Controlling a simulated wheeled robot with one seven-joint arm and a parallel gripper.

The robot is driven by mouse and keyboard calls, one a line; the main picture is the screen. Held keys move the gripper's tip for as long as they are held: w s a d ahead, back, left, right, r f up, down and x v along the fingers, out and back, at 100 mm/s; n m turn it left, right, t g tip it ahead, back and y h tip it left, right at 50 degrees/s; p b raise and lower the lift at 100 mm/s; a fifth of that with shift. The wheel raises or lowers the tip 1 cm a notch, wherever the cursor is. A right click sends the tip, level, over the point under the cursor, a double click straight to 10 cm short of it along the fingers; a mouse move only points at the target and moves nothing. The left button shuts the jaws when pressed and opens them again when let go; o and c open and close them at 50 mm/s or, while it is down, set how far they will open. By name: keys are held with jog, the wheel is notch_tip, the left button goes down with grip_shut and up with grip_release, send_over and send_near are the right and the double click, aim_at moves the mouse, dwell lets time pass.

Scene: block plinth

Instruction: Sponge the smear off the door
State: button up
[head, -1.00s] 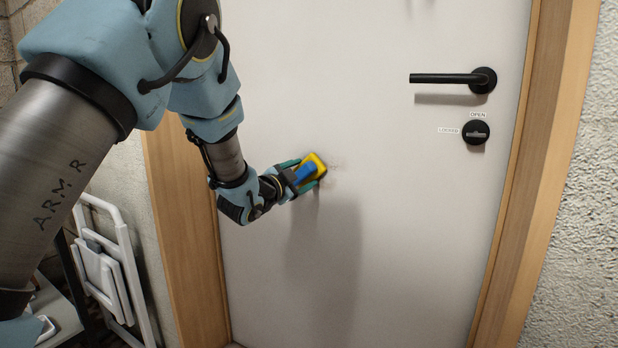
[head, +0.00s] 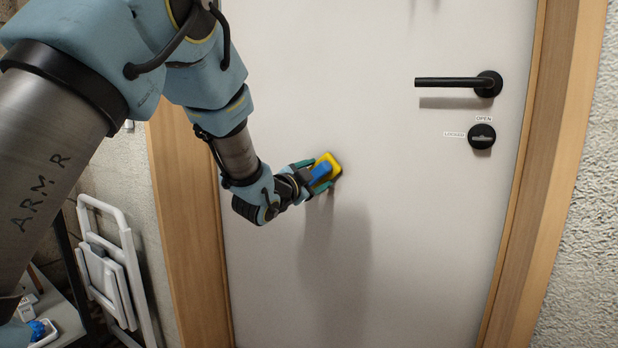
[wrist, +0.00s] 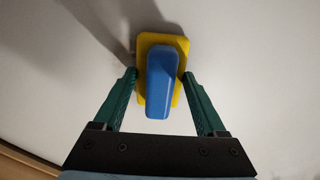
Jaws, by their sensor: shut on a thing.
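My gripper (head: 311,176) is shut on the blue handle (wrist: 165,80) of a yellow sponge (head: 333,165). In the wrist view, the green fingers of my gripper (wrist: 158,76) hold the handle from both sides, and the yellow pad (wrist: 143,52) lies flat towards the door. The sponge appears to be against the white door (head: 420,230), left of and below the lever handle; exact contact is hard to tell. I see no smear now; the sponge and gripper cover the spot where faint marks showed before.
A black lever handle (head: 450,82) and a round lock (head: 481,136) sit on the door's right side. A wooden frame (head: 190,220) borders the door. A folded white step stool (head: 110,270) leans at left, near a small table (head: 66,318).

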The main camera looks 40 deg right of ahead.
aim_at(356, 175)
jog(key=shift+s+d+b, duration=0.35)
jog(key=shift+s, duration=0.65)
jog(key=shift+s+d+b, duration=0.3)
jog(key=shift+s, duration=0.75)
jog(key=shift+s+d+b, duration=0.35)
jog(key=shift+s, duration=0.65)
jog(key=shift+s+d+r, duration=0.1)
jog(key=shift+s+d, duration=0.1)
jog(key=shift+s, duration=0.35)
jog(key=shift+s+d, duration=0.15)
jog(key=shift+s, duration=0.35)
jog(key=shift+b+v, duration=0.75)
jog(key=shift+v, duration=0.3)
jog(key=shift+b+v, duration=0.6)
jog(key=shift+v, duration=1.35)
jog(key=shift+a, duration=0.1)
jog(key=shift+b+v, duration=0.4)
jog(key=shift+v, duration=1.05)
jog(key=shift+w, duration=0.15)
